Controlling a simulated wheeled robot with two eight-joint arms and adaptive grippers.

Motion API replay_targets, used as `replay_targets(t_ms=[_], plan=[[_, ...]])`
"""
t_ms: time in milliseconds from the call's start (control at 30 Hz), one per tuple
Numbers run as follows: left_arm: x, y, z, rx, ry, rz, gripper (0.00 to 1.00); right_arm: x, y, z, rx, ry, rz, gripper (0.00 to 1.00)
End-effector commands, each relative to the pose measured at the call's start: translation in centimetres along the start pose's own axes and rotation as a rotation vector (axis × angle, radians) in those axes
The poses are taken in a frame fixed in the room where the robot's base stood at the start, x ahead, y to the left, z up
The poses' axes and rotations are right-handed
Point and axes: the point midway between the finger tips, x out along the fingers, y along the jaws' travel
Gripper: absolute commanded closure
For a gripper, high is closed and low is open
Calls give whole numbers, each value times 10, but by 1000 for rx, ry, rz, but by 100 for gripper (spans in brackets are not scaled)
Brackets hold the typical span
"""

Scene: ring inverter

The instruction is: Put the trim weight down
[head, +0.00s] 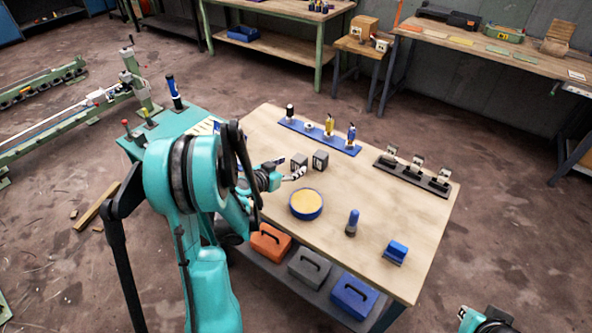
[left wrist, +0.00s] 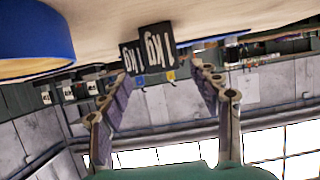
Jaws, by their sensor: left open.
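Two dark block weights stand side by side on the wooden table, a left one (head: 299,161) and a right one (head: 320,160). In the left wrist view, which is tilted over, a front weight (left wrist: 155,48) marked 1kg and a second one (left wrist: 131,58) partly behind it show beyond the fingers. I cannot tell which is the trim weight. My left gripper (head: 299,173) is just in front of the weights in the head view. In the left wrist view its fingers (left wrist: 158,76) are spread apart with nothing held between them. Part of my right arm shows at the bottom right, its fingers unclear.
A round blue-rimmed piece (head: 306,204) lies close in front of my left gripper. A blue-topped tool (head: 352,222) and a blue block (head: 396,252) stand to the right. A blue rack (head: 319,138) and a dark rack (head: 412,178) line the back. The table's front middle is clear.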

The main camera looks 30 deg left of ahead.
Motion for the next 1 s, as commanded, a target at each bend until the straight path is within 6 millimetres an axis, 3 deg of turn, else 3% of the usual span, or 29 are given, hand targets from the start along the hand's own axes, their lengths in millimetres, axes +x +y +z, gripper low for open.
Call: replay_targets(t_ms=[433,700,933,1000], plan=[[57,-4,-5,0,-1,2,37,17,0,12,0,0,0,100],[62,-4,-7,0,-2,0,37,17,0,12,0,0,0,100],[62,-4,-7,0,-2,1,98,17,0,12,0,0,0,100],[62,-4,-7,0,-2,1,100,17,0,12,0,0,0,100]])
